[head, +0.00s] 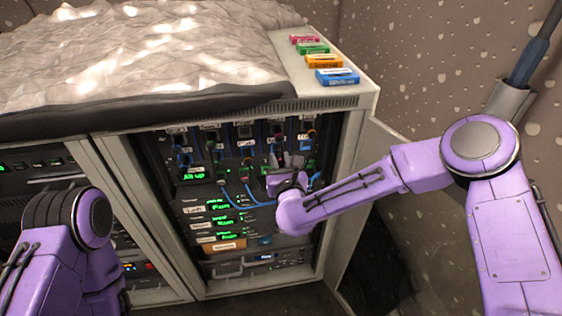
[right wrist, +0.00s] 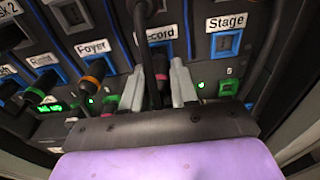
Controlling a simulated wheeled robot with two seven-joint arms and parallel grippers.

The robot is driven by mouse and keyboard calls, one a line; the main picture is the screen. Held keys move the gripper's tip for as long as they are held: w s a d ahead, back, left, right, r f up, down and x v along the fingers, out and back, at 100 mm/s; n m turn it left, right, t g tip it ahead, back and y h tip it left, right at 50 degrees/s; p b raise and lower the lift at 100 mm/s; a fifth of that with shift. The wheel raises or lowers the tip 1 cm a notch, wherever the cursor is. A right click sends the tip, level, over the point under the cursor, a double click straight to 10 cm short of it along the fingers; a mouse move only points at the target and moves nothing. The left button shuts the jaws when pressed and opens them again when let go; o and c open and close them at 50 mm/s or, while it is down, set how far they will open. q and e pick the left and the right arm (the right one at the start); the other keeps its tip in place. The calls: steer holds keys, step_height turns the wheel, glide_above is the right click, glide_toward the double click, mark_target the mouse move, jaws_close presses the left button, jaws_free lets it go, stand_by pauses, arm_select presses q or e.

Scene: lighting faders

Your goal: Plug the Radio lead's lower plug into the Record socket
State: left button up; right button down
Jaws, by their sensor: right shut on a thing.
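My right gripper (head: 285,172) is at the patch panel in the rack. In the right wrist view its two grey fingers (right wrist: 158,92) stand around a black lead (right wrist: 150,62), which crosses in front of the Record label (right wrist: 161,33). The gripper is shut on this lead's end; its plug is mostly hidden between the fingers, and I cannot read which lead it is. The Record socket is largely hidden behind the lead and fingers. A pinkish piece (right wrist: 161,72) shows between the fingers. My left gripper is not in view; only its arm shows at the lower left.
Right of Record is the Stage socket (right wrist: 228,43), blue-framed and empty. Left is Foyer (right wrist: 92,46), with an orange-ringed plug (right wrist: 96,72) below its label. Blue leads (head: 232,195) loop below the panel. Several coloured cases (head: 337,77) lie on the rack top.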

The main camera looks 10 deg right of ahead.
steer(key=shift+b, duration=0.35)
stand_by(0.8)
steer(key=shift+w+b, duration=0.45)
steer(key=shift+w, duration=0.55)
stand_by(0.6)
steer(key=shift+w+r, duration=0.1)
steer(key=shift+r, duration=0.05)
steer(key=c, duration=1)
jaws_free()
steer(key=shift+o, duration=1.1)
steer(key=shift+w, duration=0.1)
steer(key=s+b, duration=0.1)
steer(key=s, duration=0.9)
steer(key=shift+s+d+r, duration=0.15)
steer(key=shift+s+r, duration=0.1)
steer(key=shift+s, duration=0.05)
